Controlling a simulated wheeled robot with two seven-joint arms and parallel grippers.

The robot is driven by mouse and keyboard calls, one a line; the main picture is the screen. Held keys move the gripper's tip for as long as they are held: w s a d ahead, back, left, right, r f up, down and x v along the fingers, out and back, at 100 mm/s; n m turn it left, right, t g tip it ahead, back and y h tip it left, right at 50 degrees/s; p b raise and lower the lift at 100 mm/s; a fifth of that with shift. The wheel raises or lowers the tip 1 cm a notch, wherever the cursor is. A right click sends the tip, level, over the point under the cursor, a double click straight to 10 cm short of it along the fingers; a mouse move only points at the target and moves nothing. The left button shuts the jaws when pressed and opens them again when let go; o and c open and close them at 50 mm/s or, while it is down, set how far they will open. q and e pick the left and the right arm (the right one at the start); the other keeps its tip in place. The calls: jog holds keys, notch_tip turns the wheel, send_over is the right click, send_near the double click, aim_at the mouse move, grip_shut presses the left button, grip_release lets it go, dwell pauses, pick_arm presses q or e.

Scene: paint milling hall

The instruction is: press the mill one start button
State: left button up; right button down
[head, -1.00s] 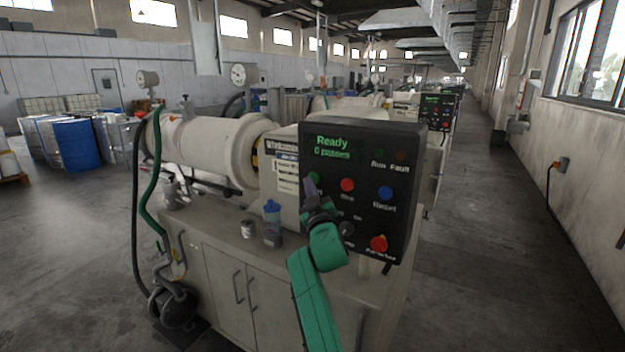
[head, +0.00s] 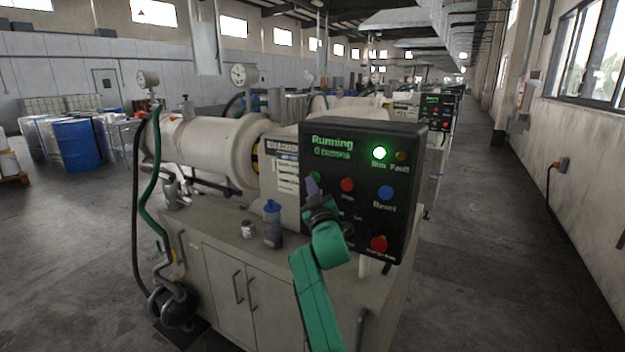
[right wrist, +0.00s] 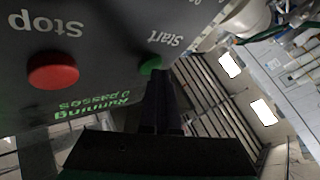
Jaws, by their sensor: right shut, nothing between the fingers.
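The black control panel (head: 410,170) of the near mill faces me in the head view. Its screen reads "Running" and the Run lamp (head: 379,153) glows green. The green start button (head: 316,176) is partly hidden behind my right gripper (head: 312,187); in the right wrist view the button (right wrist: 151,65) sits under the "Start" label. My right gripper (right wrist: 158,80) is shut and empty, its tips at the button, seemingly touching it. The red stop button (head: 347,185) is to its right, also large in the right wrist view (right wrist: 53,71). My left gripper is out of view.
A blue reset button (head: 385,192) and a red emergency button (head: 379,244) are on the same panel. A blue-capped bottle (head: 272,224) and a small jar (head: 248,229) stand on the cabinet top, left of my arm. Open floor lies right of the mill.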

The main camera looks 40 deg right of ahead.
jog(key=shift+s+a, duration=0.3)
jog(key=shift+a, duration=0.5)
jog(key=a, duration=0.2)
jog(key=s+a, duration=0.1)
jog(key=a, duration=0.1)
jog(key=shift+s+a+b, duration=0.2)
jog(key=shift+a+b, duration=0.2)
jog(key=shift+f, duration=0.15)
dwell(0.3)
